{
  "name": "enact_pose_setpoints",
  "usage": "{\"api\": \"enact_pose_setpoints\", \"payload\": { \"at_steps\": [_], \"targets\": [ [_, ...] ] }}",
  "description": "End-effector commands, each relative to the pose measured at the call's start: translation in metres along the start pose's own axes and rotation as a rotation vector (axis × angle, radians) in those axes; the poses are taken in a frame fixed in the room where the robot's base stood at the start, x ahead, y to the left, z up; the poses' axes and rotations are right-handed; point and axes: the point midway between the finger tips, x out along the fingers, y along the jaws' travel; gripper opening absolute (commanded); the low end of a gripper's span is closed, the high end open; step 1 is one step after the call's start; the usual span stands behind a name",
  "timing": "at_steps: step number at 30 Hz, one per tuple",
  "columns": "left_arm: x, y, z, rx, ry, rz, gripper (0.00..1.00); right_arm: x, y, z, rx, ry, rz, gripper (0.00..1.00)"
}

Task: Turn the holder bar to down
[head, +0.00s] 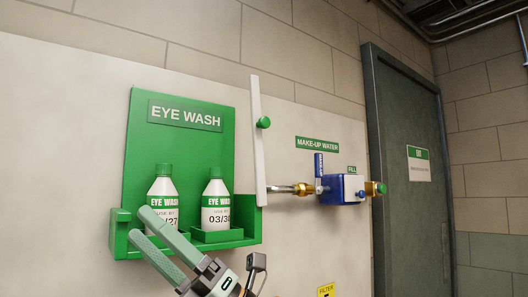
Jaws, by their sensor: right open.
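The holder bar (257,160) is a long white bar with a green knob (263,123) on its upper part. It stands upright at the right edge of the green eye wash station (183,110). Two white bottles with green caps, the left bottle (163,193) and the right bottle (215,205), stand in the station's lower trays. My right gripper (142,226) is open, in front of the station's lower left. Its fingers point up and left and cover part of the left bottle. It is apart from the bar and the knob. My left gripper is not in view.
A blue valve (342,189) with brass fittings is on a pipe to the right of the bar, under a green make-up water sign (317,144). A yellow filter label (326,291) is low on the wall. A dark door (400,150) stands further right.

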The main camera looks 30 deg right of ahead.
Motion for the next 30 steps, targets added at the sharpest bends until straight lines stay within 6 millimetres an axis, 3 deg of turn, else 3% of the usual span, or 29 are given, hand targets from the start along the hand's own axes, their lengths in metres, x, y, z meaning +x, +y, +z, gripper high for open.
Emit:
{"api": "enact_pose_setpoints", "payload": {
  "at_steps": [7,14,20,30],
  "targets": [
    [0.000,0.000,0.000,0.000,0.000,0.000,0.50,0.035,0.025,-0.002,-0.372,0.278,-0.099,0.62],
    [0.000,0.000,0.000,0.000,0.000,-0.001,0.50,0.046,0.036,0.030,-0.693,0.440,-0.295,0.62],
    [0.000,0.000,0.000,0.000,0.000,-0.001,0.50,0.040,0.059,0.087,-0.935,0.486,-0.536,0.62],
    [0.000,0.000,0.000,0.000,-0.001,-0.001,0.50,-0.008,0.144,0.202,-1.172,0.366,-1.003,0.62]
  ]
}}
